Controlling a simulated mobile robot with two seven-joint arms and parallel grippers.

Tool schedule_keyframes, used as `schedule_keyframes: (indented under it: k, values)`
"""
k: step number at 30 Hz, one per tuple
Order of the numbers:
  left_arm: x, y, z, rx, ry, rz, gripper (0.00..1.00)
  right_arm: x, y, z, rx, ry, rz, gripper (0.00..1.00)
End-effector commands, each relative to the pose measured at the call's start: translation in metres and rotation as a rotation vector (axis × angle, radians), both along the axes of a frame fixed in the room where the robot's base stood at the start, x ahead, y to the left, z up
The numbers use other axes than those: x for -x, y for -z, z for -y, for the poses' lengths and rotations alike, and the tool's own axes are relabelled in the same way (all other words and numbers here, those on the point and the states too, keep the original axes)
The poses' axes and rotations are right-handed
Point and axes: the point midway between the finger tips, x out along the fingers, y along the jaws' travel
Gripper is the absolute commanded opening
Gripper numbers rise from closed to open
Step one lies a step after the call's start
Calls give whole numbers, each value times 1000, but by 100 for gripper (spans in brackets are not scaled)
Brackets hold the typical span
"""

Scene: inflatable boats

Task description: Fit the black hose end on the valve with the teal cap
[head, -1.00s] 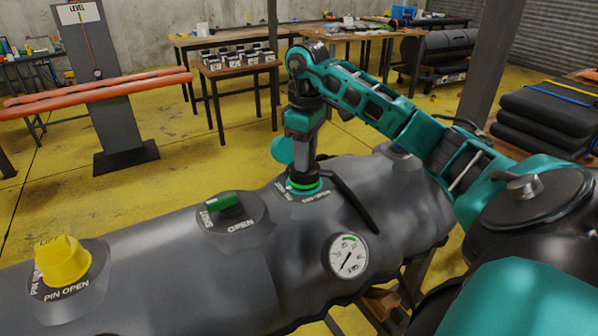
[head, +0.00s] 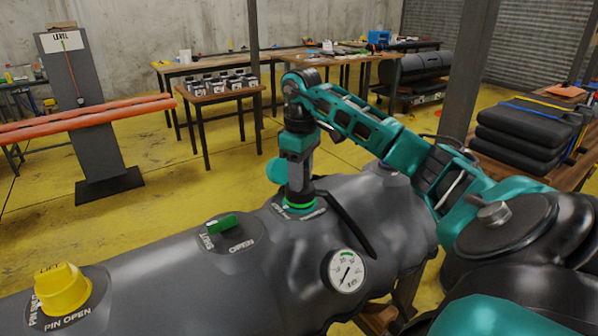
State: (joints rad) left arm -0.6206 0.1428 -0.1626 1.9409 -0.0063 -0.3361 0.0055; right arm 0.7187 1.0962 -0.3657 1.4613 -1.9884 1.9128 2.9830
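The grey inflatable tube (head: 150,270) runs across the front. On its top is a valve (head: 299,208) with a bright green ring, and a round teal cap (head: 277,170) stands out to its left. My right gripper (head: 300,197) points straight down over this valve. It appears shut on the black hose end, which is mostly hidden by the fingers. The black hose (head: 350,225) slopes from there down to the right across the tube. I cannot tell how deep the hose end sits in the valve. My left gripper is out of view.
A green lever (head: 222,224) marked SHUT and OPEN, a yellow cap (head: 62,288) marked PIN OPEN and a round gauge (head: 345,271) sit on the tube. A dark post (head: 475,75) stands behind my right arm. Tables stand behind, with yellow floor between.

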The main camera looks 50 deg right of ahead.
Motion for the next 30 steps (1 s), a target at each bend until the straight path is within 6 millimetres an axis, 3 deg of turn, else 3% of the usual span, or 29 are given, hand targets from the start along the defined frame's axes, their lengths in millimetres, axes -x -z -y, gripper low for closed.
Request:
schedule_keyframes:
  k: [9, 17, 30]
  values:
    - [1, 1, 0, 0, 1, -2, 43, 0, 0, 0, 0, 0, -1, 64]
    - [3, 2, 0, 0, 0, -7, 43, 0, -3, 0, 2, 1, 0, 64]
    - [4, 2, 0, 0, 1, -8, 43, 0, -60, 1, 3, -2, 3, 64]
